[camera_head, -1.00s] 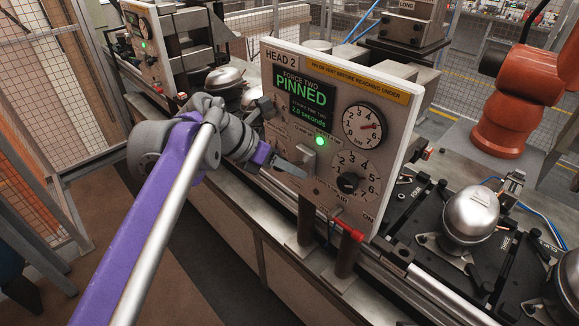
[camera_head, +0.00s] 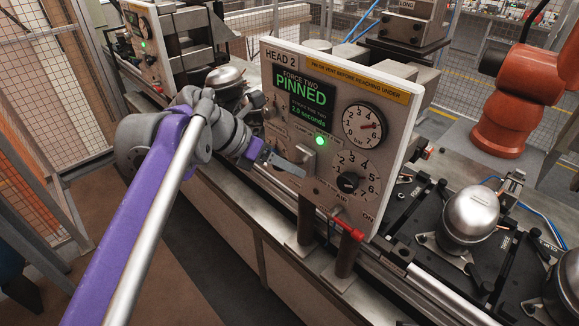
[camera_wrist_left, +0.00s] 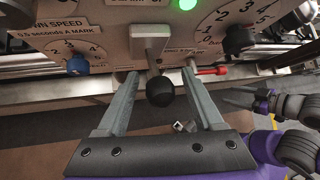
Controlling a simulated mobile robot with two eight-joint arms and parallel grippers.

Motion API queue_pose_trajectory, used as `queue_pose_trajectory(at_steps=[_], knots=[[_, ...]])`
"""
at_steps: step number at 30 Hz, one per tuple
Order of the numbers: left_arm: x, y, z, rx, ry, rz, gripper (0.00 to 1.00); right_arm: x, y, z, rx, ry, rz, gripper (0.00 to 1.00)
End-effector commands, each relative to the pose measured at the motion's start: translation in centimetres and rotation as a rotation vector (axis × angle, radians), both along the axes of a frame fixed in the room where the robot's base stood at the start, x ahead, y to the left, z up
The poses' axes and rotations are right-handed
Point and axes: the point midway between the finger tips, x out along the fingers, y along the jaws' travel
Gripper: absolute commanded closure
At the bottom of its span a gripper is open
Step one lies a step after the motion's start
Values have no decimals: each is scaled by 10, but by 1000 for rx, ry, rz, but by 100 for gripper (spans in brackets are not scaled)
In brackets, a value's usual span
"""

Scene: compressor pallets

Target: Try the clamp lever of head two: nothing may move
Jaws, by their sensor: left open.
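The HEAD 2 panel (camera_head: 395,180) stands upright mid-view, its screen reading "FORCE TWO PINNED" beside a lit green lamp (camera_head: 320,141). Its lever mount (camera_head: 308,156) is a pale block low on the panel. In the wrist view the lever (camera_wrist_left: 160,92) hangs from this mount (camera_wrist_left: 150,38) and ends in a black ball knob. My left gripper (camera_head: 292,166) is open at the lever. In the wrist view the fingers of my left gripper (camera_wrist_left: 164,82) stand on either side of the knob with gaps. My right gripper (camera_wrist_left: 245,99) shows at the wrist view's right; its jaw state is unclear.
Silver compressors (camera_head: 470,214) sit on fixtures along the line. An orange robot (camera_head: 505,120) stands behind.

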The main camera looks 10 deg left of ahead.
Motion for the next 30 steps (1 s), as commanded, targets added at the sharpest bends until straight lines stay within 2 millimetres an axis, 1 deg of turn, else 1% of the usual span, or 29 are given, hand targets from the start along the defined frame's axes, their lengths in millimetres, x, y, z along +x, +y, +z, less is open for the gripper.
queue_pose_trajectory(at_steps=[3, 9, 15, 19, 26, 28, 30], knots=[[-9, 16, 18, 1, 0, 5, 31, 0, 0, 1, 0, 0, 0, 28], [-23, 40, 46, 0, -1, 5, 31, 1, 0, 2, 0, -1, 0, 28], [-32, 52, 62, 0, -2, 3, 31, 1, 0, 2, 0, -2, 0, 28], [-34, 55, 65, 0, 0, 2, 31, 1, 0, 2, 0, -2, 0, 28], [-34, 54, 64, 0, -1, 1, 31, 1, 0, 2, 0, -2, 0, 28], [-35, 54, 61, 13, -11, -13, 31, 1, 0, 2, 0, -2, 0, 28], [-39, 54, 52, 56, -44, -58, 31, 1, 0, 2, 0, -2, 0, 28]])
